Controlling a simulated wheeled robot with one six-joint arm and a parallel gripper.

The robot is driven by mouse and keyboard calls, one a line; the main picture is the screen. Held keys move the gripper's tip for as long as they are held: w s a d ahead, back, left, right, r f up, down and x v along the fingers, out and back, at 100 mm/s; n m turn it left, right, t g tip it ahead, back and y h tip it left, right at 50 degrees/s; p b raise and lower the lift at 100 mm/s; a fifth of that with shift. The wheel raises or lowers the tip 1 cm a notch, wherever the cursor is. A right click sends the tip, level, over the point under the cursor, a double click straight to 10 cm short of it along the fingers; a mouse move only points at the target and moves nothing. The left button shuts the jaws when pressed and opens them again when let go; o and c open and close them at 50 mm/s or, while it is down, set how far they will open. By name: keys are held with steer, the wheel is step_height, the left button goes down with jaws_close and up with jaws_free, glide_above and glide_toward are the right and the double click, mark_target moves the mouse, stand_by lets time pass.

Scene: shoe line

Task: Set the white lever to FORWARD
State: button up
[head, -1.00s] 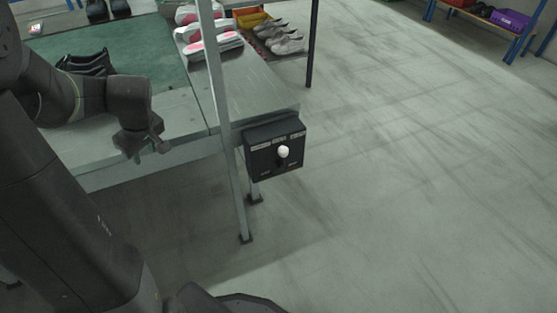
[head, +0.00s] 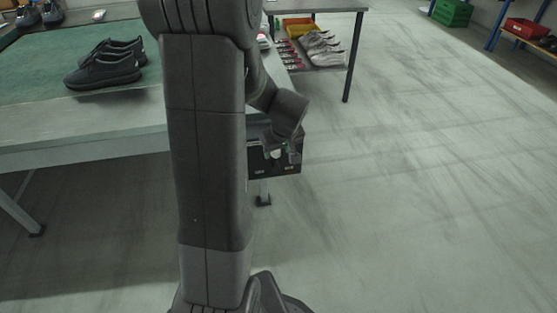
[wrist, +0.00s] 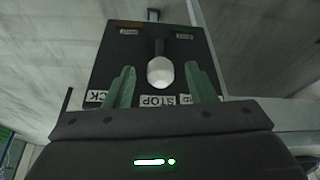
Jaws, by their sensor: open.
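The white lever (wrist: 160,71) has a round white knob on a dark stem and stands out from a black control box (wrist: 112,45). My gripper (wrist: 160,84) is open, with one green finger on each side of the knob and nothing visibly gripped. In the head view my gripper (head: 283,156) is in front of the box (head: 288,168) and hides most of the lever.
The box hangs at the end of a bench (head: 90,135) with a green top and black shoes (head: 105,65). A dark-framed table (head: 350,60) with grey shoes below stands behind. The floor (head: 430,200) at right is clear.

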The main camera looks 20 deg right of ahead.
mark_target(275, 158)
steer(key=b+x, duration=0.1)
steer(key=x, duration=0.4)
steer(key=shift+w+f, duration=0.1)
steer(key=shift+f, duration=0.25)
steer(key=shift+c, duration=0.4)
jaws_close()
